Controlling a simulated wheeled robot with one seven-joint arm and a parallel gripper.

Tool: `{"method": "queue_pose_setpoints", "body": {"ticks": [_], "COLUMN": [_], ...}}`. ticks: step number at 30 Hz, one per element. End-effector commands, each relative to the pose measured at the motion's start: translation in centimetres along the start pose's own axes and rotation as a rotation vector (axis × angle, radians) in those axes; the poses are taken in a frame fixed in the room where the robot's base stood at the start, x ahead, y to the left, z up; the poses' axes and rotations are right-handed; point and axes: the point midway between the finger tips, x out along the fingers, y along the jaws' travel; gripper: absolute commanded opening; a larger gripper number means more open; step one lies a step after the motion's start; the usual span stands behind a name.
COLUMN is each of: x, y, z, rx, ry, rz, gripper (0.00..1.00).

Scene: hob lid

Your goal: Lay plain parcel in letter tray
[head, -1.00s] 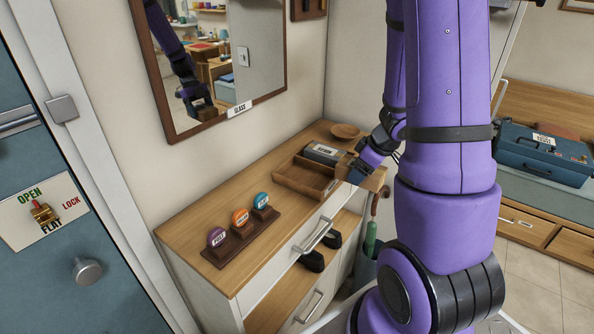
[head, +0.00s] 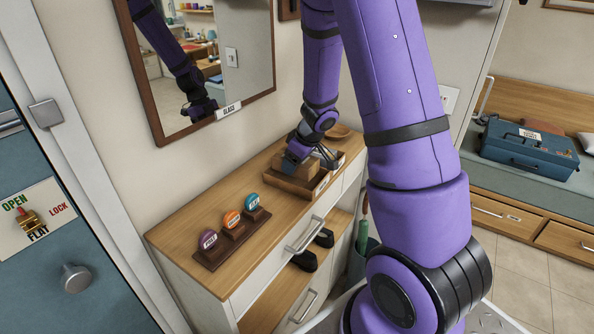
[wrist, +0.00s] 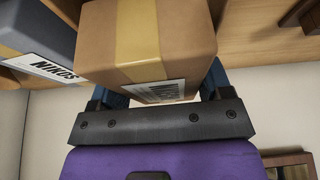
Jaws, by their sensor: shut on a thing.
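The plain parcel (head: 297,166) is a brown cardboard box; the wrist view shows it (wrist: 150,38) with a tan tape strip and a white printed label. My gripper (head: 303,157) is shut on it; the blue fingers (wrist: 158,88) lie on either side of the box in the wrist view. In the head view the parcel is at the wooden letter tray (head: 288,184), over or inside its near-left part. Whether it touches the tray floor cannot be told. My gripper and the parcel hide much of the tray.
A grey box (wrist: 38,40) labelled NIKOS lies close beside the parcel. A wooden dish (head: 338,131) stands at the back of the cabinet top (head: 190,212). A rack with several coloured badges (head: 231,240) stands towards the front. A mirror (head: 155,75) hangs behind.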

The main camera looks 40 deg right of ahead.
Motion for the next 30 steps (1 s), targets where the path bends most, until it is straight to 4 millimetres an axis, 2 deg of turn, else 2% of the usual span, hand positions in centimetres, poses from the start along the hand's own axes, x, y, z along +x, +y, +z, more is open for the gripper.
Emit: {"method": "queue_pose_setpoints", "body": {"ticks": [3, 7, 21, 22, 23, 30], "x": [1.6, 2.7, 3.2, 3.2, 3.2, 3.2], "y": [0.1, 0.1, 0.1, 0.1, 0.1, 0.1], "z": [1.1, 1.5, 1.7, 1.7, 1.7, 1.7], "rx": [0.007, 0.004, 0.003, 0.003, 0.003, 0.003], "ry": [-0.006, -0.004, -0.003, -0.003, -0.003, -0.003], "rz": [-0.001, -0.001, 0.000, 0.000, 0.000, 0.001], "gripper": [0.45, 0.45, 0.45, 0.77, 0.83, 0.83]}}
